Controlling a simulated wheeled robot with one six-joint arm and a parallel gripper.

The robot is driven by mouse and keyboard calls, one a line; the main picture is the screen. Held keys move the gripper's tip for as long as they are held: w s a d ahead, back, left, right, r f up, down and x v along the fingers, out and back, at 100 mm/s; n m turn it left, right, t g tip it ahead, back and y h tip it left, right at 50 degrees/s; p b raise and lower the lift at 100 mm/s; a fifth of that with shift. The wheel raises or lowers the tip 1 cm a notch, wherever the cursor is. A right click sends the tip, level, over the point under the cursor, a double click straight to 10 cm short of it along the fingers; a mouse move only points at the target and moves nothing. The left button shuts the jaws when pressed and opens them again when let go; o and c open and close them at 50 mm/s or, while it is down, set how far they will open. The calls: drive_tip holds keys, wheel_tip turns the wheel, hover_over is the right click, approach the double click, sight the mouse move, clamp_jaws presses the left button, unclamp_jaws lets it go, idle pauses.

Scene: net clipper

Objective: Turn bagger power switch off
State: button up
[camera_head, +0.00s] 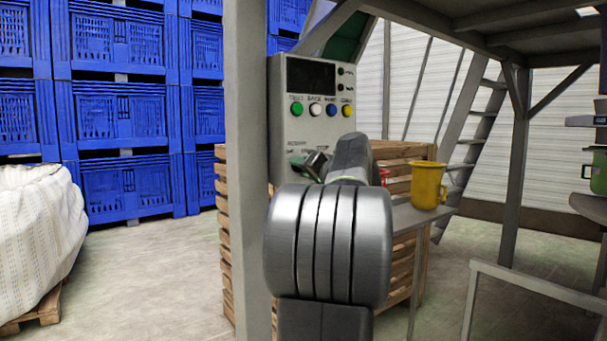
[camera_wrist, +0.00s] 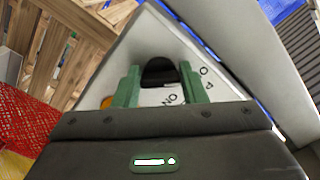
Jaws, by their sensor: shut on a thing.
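The bagger's control panel (camera_head: 325,120) is a grey box with a dark display and a row of coloured buttons, on a post in the head view. Its power switch is a black knob (camera_wrist: 158,72) in the wrist view, on the panel's light face with "NO" lettering beside it. My gripper (camera_head: 308,165) is at the panel's lower part, and its green fingers (camera_wrist: 160,85) stand on both sides of the knob, shut on it. In the head view my arm and gripper hide the switch.
A yellow mug (camera_head: 429,185) stands on a small grey shelf (camera_head: 408,216) right of my arm. A slatted wooden crate (camera_head: 226,210) stands behind the panel. A grey post (camera_head: 248,120) is close on the left. A metal rail (camera_head: 530,284) is at lower right.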

idle(0.3)
drive_tip(key=o, duration=1)
drive_tip(key=p+v, duration=0.1)
drive_tip(key=v, duration=1.3)
drive_tip(key=shift+w+a, duration=0.1)
drive_tip(key=shift+w, duration=0.05)
drive_tip(key=x, duration=1.3)
drive_tip(key=shift+w+a+b, duration=0.2)
drive_tip(key=shift+w+b, duration=0.05)
drive_tip(key=shift+b, duration=0.2)
